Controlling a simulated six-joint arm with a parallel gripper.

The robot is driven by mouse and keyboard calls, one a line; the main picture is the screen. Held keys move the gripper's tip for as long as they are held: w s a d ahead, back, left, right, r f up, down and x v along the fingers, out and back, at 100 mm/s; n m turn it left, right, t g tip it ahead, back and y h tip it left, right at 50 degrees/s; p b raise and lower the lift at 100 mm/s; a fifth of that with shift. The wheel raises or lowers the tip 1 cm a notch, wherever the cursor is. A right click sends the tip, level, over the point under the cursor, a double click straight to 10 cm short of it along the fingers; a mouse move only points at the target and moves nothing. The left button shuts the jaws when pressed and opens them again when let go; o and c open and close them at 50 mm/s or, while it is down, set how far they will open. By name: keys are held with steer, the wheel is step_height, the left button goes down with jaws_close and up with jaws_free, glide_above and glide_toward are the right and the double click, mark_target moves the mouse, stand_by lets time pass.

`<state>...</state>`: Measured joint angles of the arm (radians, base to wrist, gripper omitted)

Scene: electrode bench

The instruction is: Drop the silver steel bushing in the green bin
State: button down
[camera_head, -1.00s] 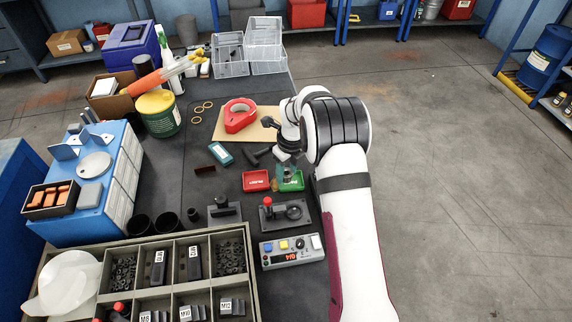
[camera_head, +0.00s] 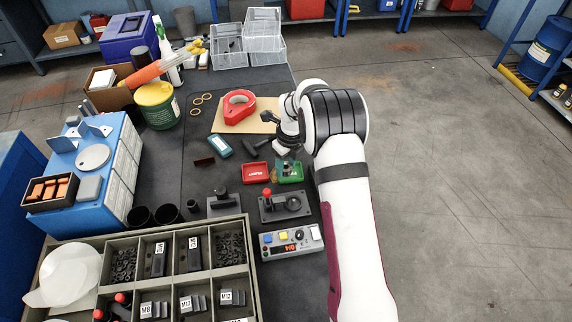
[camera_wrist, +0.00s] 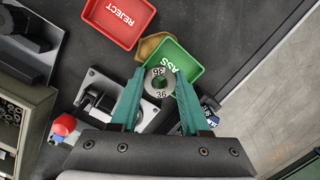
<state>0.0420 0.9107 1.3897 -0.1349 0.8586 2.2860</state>
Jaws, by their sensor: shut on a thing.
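The silver steel bushing (camera_wrist: 160,82), a ring marked 36, sits between the teal fingertips of my gripper (camera_wrist: 159,84) in the wrist view. My gripper is shut on it. In that view the bushing overlaps the near part of the green bin (camera_wrist: 185,67), and green shows through its hole. The bin's lettering is partly covered by the bushing. In the head view the green bin (camera_head: 293,178) lies below my wrist, and my fingertips and the bushing are too small to make out. How high the bushing is above the bin I cannot tell.
A red REJECT bin (camera_wrist: 118,18) stands just left of the green bin. A brown piece (camera_wrist: 151,45) lies between them. A joystick box (camera_head: 285,206) and a button panel (camera_head: 291,242) are nearer.

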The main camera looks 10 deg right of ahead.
steer(key=shift+f, duration=0.7)
steer(key=shift+c, duration=1.5)
jaws_free()
steer(key=shift+r, duration=0.1)
step_height(320, 180, up, 16)
steer(key=s, duration=0.1)
steer(key=shift+s+d+f, duration=0.25)
steer(key=shift+s+d, duration=0.1)
steer(key=shift+d, duration=0.05)
step_height(320, 180, up, 5)
